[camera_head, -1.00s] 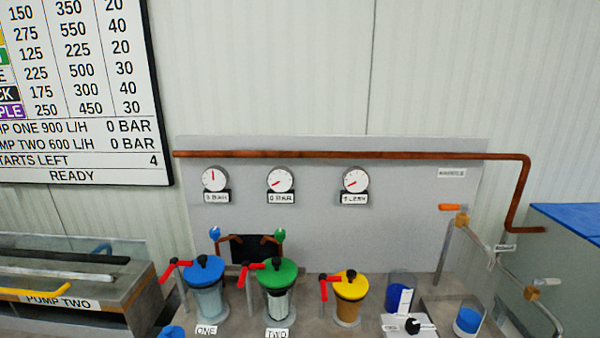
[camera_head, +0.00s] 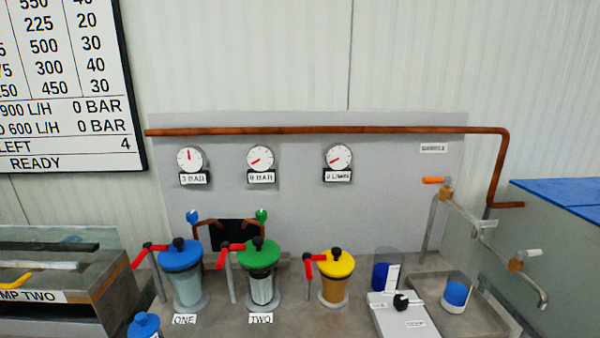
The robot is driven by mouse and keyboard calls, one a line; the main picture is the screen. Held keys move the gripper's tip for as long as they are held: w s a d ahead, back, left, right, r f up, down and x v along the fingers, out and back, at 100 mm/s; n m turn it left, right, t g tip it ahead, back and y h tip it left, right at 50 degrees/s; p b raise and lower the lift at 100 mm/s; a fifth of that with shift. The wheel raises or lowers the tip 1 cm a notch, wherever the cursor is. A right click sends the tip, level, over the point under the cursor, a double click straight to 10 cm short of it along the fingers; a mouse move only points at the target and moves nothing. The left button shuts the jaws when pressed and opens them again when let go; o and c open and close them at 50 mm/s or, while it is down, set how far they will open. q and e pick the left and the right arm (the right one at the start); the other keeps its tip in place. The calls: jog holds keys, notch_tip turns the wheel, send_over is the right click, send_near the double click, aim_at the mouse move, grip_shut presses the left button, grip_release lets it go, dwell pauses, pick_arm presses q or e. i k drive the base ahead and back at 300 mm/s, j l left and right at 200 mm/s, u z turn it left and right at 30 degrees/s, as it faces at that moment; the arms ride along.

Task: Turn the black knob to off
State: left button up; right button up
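A black knob (camera_head: 400,302) sits on a small white-grey box (camera_head: 388,318) at the lower right of the bench. Small labels lie beside it, too small to read, and I cannot tell its setting. Other black knobs top the blue-lidded pump (camera_head: 180,256), the green-lidded pump (camera_head: 259,258) and the yellow-lidded pump (camera_head: 336,264). Neither of my grippers is in view.
Red-handled valves stand beside the pumps. Bent metal pipes (camera_head: 470,225) rise at the right. Three gauges (camera_head: 260,158) hang on the grey back panel (camera_head: 300,215).

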aim_at(400, 302)
jog(key=z, duration=1.25)
